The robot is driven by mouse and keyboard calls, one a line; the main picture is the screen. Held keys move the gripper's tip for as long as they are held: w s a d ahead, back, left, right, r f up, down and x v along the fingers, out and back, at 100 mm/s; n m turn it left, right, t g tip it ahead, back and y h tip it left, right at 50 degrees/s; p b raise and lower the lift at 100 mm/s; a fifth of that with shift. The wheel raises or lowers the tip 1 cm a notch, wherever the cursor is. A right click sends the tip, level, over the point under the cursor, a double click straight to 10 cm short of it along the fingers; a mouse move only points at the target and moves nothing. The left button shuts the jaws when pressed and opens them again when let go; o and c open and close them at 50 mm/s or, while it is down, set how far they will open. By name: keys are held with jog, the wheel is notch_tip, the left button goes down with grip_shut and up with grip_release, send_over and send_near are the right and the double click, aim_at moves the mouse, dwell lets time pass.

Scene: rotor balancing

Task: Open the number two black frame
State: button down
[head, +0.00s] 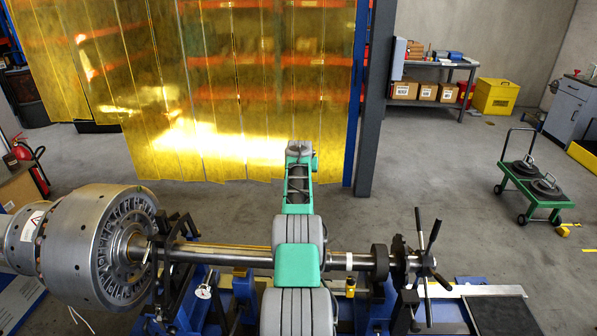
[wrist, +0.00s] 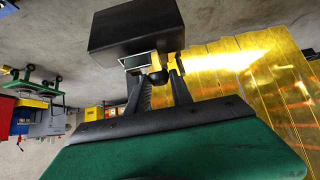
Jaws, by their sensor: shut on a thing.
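In the wrist view my gripper (wrist: 155,78) has its two dark fingers on either side of a small dark knob-like piece. A black block (wrist: 135,28) with a pale end face sits just beyond the fingertips; whether the knob belongs to it is unclear. In the head view a black frame (head: 172,252) stands around the rotor shaft (head: 225,256) beside the large metal rotor (head: 100,243). Another dark support (head: 380,262) holds the shaft at the right. I see no number on either. My arm crosses over the shaft, and my fingers cannot be made out there.
A dark spoked handwheel (head: 425,258) is at the shaft's right end. A yellow strip curtain (head: 235,90) hangs behind, beside a grey post (head: 377,100). A green trolley (head: 535,185) stands right.

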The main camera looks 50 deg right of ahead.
jog(key=shift+r, duration=0.15)
jog(key=c, duration=1.3)
grip_release()
jog(key=shift+c, duration=0.2)
jog(key=shift+o, duration=1)
jog(key=shift+f, duration=0.2)
jog(key=shift+s+a+r+b, duration=0.25)
jog(key=shift+a+r+b, duration=0.1)
jog(key=shift+b, duration=0.35)
jog(key=b+v, duration=0.2)
jog(key=v, duration=0.4)
jog(key=shift+r, duration=0.45)
jog(key=shift+a, duration=0.1)
jog(key=shift+s, duration=0.1)
